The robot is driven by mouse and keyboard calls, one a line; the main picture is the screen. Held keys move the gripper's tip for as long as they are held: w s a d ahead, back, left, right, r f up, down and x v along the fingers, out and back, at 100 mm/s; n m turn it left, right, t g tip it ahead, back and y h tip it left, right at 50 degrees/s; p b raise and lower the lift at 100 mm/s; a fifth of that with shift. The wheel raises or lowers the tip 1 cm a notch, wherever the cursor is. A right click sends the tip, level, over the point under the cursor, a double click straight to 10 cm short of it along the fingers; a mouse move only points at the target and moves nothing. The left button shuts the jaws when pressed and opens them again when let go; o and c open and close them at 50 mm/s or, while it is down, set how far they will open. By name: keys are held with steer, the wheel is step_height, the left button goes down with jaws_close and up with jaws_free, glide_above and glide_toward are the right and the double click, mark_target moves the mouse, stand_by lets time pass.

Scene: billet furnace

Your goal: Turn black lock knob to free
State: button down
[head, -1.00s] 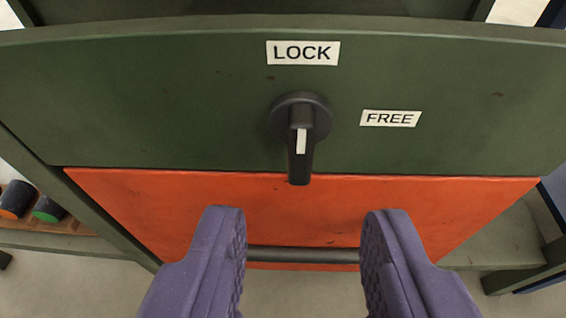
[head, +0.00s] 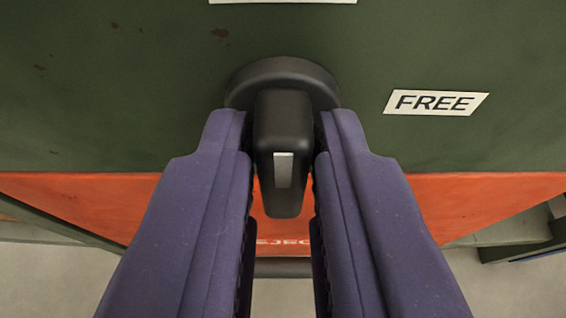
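The black lock knob (head: 284,115) has a round base and a lever with a white mark, on a dark green panel. Its lever hangs downward, toward the bottom of the picture, and does not point at the white FREE label (head: 436,103) to its right. My gripper (head: 284,128) has its two purple fingers on the left and right sides of the lever, closed in to about its width. They appear to grip it, though the contact faces are hidden. Only the lower edge of the LOCK label (head: 283,1) shows above the knob.
An orange-red panel (head: 90,200) lies below the green one, with partly hidden white lettering and a dark bar (head: 284,267) under it. A green frame piece (head: 515,250) stands at lower right. The green panel around the knob is clear.

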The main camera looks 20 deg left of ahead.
steer(key=shift+m, duration=0.3)
steer(key=shift+d+m+y, duration=0.25)
steer(key=shift+m+y, duration=0.55)
steer(key=shift+m, duration=0.2)
steer(key=m+y, duration=0.1)
steer(key=m, duration=0.1)
steer(key=m+y, duration=0.2)
steer(key=f+m+y, duration=0.1)
steer(key=m, duration=0.2)
steer(key=shift+w+d+y, duration=0.15)
steer(key=shift+d+y, duration=0.15)
steer(key=m+y, duration=0.1)
steer(key=m, duration=0.2)
steer(key=shift+f+m+t, duration=0.1)
steer(key=shift+m+t, duration=0.2)
steer(key=shift+t, duration=0.1)
steer(key=c, duration=1.1)
jaws_free()
steer(key=shift+w, duration=0.1)
